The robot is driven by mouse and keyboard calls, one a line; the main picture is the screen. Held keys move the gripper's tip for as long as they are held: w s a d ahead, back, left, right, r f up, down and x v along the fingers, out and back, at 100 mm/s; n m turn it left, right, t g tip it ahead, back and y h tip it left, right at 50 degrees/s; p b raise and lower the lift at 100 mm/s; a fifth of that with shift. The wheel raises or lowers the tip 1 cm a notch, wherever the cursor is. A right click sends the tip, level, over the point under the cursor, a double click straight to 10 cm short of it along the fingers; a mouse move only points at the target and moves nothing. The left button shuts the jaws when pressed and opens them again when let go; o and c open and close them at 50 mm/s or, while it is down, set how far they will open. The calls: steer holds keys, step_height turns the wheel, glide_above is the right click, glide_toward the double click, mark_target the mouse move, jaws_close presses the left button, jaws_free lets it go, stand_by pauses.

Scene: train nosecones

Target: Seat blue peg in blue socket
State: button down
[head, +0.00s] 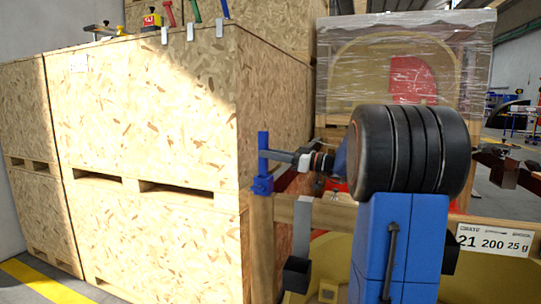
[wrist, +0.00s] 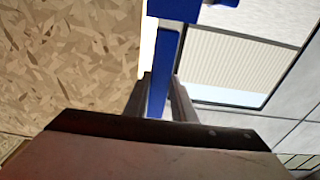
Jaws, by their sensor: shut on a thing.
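The blue peg (head: 263,142) stands upright in the head view, at the left end of my gripper (head: 268,156). My gripper is shut on it from the right side. The blue socket (head: 262,186) sits on top of a wooden post, directly below the peg. The peg's lower end meets the socket's top in the head view; I cannot tell whether it is inside it. In the wrist view the blue peg (wrist: 159,75) shows as a long strip between the fingers (wrist: 160,98). A blue piece crosses the top edge there; I cannot tell what it is.
A tall chipboard crate (head: 150,120) stands close behind and left of the socket. A wooden rail (head: 325,214) runs right from the post, with a grey clamp on it. A wrapped crate (head: 400,65) stands behind. My own arm hides much of the right side.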

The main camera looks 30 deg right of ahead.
mark_target(267, 133)
steer(key=shift+f, duration=1.55)
steer(key=shift+r, duration=0.25)
steer(key=shift+r, duration=1.05)
steer(key=shift+f, duration=1.3)
stand_by(1.0)
steer(key=c, duration=1.4)
jaws_free()
step_height(267, 133, up, 10)
